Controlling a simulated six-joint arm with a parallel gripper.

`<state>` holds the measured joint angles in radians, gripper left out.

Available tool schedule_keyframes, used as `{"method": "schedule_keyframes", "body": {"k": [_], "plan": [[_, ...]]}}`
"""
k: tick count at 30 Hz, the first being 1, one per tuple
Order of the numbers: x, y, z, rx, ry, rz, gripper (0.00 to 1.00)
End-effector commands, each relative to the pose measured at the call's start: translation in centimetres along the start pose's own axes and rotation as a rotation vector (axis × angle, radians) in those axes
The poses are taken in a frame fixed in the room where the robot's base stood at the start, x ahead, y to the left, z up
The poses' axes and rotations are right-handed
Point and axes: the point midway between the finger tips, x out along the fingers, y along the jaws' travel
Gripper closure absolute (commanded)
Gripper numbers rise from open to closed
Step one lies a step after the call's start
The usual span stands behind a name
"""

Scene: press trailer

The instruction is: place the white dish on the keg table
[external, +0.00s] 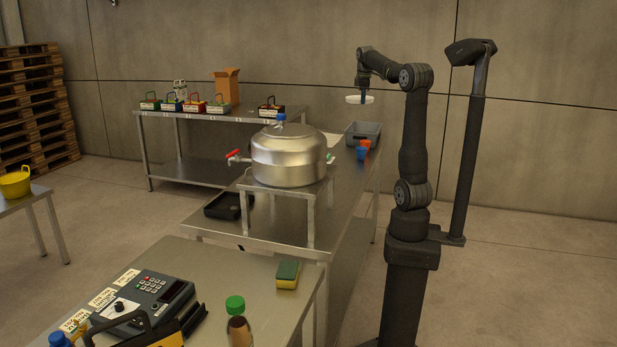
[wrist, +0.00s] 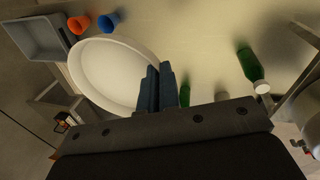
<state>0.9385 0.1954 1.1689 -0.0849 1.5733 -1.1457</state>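The white dish (external: 353,99) is a shallow round bowl, held in the air above the far end of the long steel table (external: 275,230). In the wrist view the dish (wrist: 108,75) fills the upper left, its inside looking empty. My gripper (wrist: 158,88) has its two blue-grey fingers close together at the dish's right rim, shut on it. In the external view my gripper (external: 362,95) is small, at the dish. A large steel keg (external: 290,157) with a red-handled tap stands on a low steel stand (external: 282,189) on the long table.
A grey bin (external: 363,132), an orange cup (external: 365,144) and a blue cup (external: 361,154) stand at the long table's far end. A green bottle (wrist: 250,64) lies in the wrist view's right. A black tray (external: 224,206) sits left of the stand. The table's near right is clear.

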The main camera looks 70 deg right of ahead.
Motion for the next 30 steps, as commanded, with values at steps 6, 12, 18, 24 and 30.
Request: {"method": "schedule_keyframes", "body": {"k": [6, 12, 18, 24, 30], "plan": [[0.3, 0.9, 5.3, 0.093, -0.02, 0.003, 1.0], [2.1, 0.6, 7.3, 0.126, -0.029, -0.002, 1.0], [7.1, -0.5, 7.3, 0.125, -0.03, -0.003, 1.0], [15.4, -2.5, 7.4, 0.123, -0.031, -0.007, 1.0], [22.8, -4.1, 7.5, 0.124, -0.03, -0.004, 1.0]]}}
